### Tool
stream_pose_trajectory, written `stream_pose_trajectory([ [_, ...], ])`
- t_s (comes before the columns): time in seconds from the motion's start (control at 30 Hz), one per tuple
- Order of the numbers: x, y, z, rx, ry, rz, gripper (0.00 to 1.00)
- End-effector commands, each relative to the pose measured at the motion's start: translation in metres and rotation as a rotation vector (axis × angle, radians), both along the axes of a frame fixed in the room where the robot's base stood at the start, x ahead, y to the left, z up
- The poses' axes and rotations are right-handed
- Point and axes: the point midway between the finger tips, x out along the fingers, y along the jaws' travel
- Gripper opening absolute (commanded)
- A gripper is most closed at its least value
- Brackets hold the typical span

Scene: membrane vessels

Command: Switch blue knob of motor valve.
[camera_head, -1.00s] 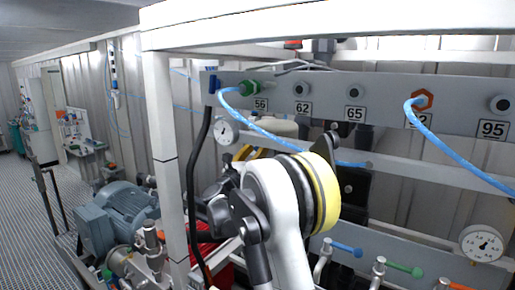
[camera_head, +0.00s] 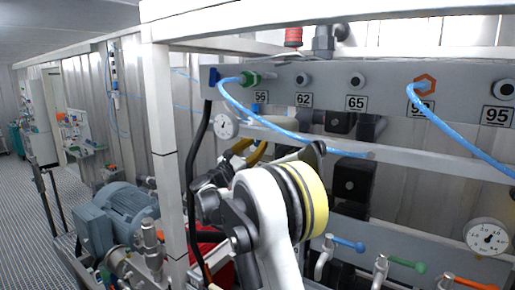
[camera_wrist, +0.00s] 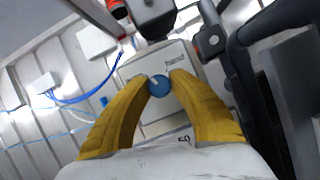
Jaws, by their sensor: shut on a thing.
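The blue knob (camera_wrist: 158,86) is a small round blue disc on a pale box-shaped motor valve (camera_wrist: 168,62) in the wrist view. My gripper (camera_wrist: 160,84) has two yellow fingers, and their tips are closed in on the left and right of the knob. The fingers are shut on it. In the head view, my yellow fingers (camera_head: 250,150) show partly behind my arm, near the panel's left end. The knob itself is hidden there.
A grey panel (camera_head: 330,75) with numbered ports and a blue hose (camera_head: 275,128) runs above. A black hose (camera_head: 193,160) and a white post (camera_head: 170,200) stand to the left. Black pipework (camera_wrist: 285,90) is close on the right in the wrist view.

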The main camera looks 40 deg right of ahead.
Motion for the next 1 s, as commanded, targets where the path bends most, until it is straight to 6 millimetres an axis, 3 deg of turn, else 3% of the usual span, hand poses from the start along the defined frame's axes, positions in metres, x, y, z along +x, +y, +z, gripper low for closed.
stream_pose_trajectory([
  [0.5,0.0009,-0.0001,0.0004,0.127,-0.364,0.0,0.0],
  [1.0,0.0004,-0.0001,0.001,0.16,-0.463,0.001,0.0],
])
